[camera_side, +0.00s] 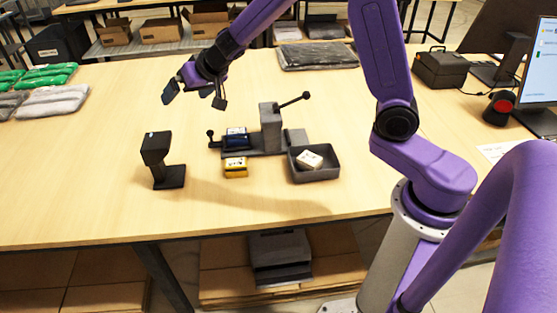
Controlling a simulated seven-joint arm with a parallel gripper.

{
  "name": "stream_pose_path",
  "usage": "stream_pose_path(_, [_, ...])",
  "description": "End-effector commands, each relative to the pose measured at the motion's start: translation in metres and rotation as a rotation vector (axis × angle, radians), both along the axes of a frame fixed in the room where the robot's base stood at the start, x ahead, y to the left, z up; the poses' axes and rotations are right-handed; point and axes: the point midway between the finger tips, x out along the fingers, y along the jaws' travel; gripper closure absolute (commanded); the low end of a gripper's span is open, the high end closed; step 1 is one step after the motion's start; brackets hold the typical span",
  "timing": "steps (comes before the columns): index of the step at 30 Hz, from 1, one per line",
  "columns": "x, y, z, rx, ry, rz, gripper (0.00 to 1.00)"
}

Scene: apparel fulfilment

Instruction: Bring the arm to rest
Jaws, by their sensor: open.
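My gripper (193,97) is at the end of my purple arm, raised above the table (90,180) at the upper left of the middle. Its two dark fingers are spread apart and nothing shows between them. Below and to the right stands a grey lever press (270,128) with a black-knobbed handle. My gripper is apart from it and from the table.
A blue item (236,138) sits on the press's base and a yellow item (235,167) in front. A grey tray (316,174) holds a white block (309,160). A black stand (164,165) is at left. Packed garments (52,101), a printer (441,68) and monitor (541,60) lie around.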

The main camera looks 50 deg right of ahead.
Motion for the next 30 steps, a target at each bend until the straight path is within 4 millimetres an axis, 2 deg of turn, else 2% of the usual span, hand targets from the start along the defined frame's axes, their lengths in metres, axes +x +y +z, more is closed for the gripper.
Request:
stream_pose_path(3, [-0.037,0.044,0.019,0.05,-0.029,0.214,0.0])
stream_pose_path(6, [-0.079,0.075,0.028,0.082,-0.017,0.395,0.0])
stream_pose_path(10, [-0.144,0.1,0.032,0.098,0.043,0.62,0.0])
stream_pose_path(14, [-0.216,0.105,0.029,0.068,0.137,0.828,0.0])
stream_pose_path(15, [-0.238,0.102,0.027,0.049,0.172,0.887,0.0])
stream_pose_path(17, [-0.27,0.094,0.023,0.012,0.227,0.967,0.0])
stream_pose_path(21, [-0.336,0.06,0.011,-0.125,0.355,1.121,0.0])
stream_pose_path(25, [-0.38,0.016,0.001,-0.296,0.451,1.209,0.0])
stream_pose_path(27, [-0.394,-0.007,-0.004,-0.391,0.486,1.232,0.0])
stream_pose_path(30, [-0.405,-0.033,-0.007,-0.503,0.513,1.243,0.0])
